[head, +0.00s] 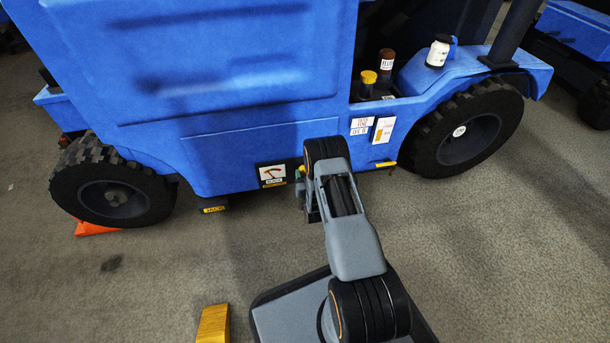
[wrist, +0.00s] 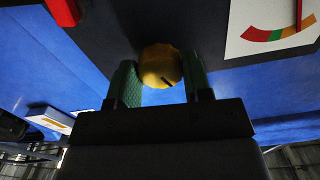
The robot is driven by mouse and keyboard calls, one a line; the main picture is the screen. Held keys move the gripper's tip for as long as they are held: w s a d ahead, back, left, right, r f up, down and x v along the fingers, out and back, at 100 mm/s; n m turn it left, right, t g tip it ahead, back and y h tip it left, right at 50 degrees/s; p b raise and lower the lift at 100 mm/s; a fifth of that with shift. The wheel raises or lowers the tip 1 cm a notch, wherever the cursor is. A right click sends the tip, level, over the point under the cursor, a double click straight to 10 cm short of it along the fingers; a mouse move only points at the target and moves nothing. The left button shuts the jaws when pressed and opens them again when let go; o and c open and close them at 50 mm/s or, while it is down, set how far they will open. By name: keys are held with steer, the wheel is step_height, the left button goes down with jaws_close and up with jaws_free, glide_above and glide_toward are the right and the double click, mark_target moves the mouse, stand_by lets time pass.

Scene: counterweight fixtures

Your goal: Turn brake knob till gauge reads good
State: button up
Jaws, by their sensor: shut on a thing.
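The yellow brake knob (wrist: 161,66) has a dark mark on its face and sits between the green fingers of my gripper (wrist: 162,82). My gripper is shut on it. The gauge (wrist: 272,26) is at the upper right of the wrist view, with a red, green and orange arc. Its red needle lies over the orange part, just past the green; the dial's upper part is cut off. In the head view the gauge (head: 271,174) is a small white plate on the blue vehicle's lower side, left of my gripper (head: 300,182). My arm partly hides the knob there.
The blue vehicle (head: 250,120) has black wheels, with an orange chock (head: 94,229) at the left one. A yellow block (head: 213,324) lies on the floor. Bottles (head: 387,62) stand on the vehicle's step. A red part (wrist: 66,12) is at the wrist view's upper left.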

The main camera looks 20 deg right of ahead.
steer(key=m, duration=0.5)
steer(key=shift+m, duration=0.4)
stand_by(0.4)
steer(key=o, duration=0.9)
steer(key=shift+s, duration=0.15)
steer(key=s+a+p, duration=0.1)
steer(key=s, duration=0.3)
steer(key=s+a+p, duration=0.1)
steer(key=s+p, duration=0.1)
steer(key=s, duration=0.3)
steer(key=s+p, duration=0.2)
steer(key=s, duration=0.2)
steer(key=shift+s+a, duration=0.2)
steer(key=shift+a, duration=0.2)
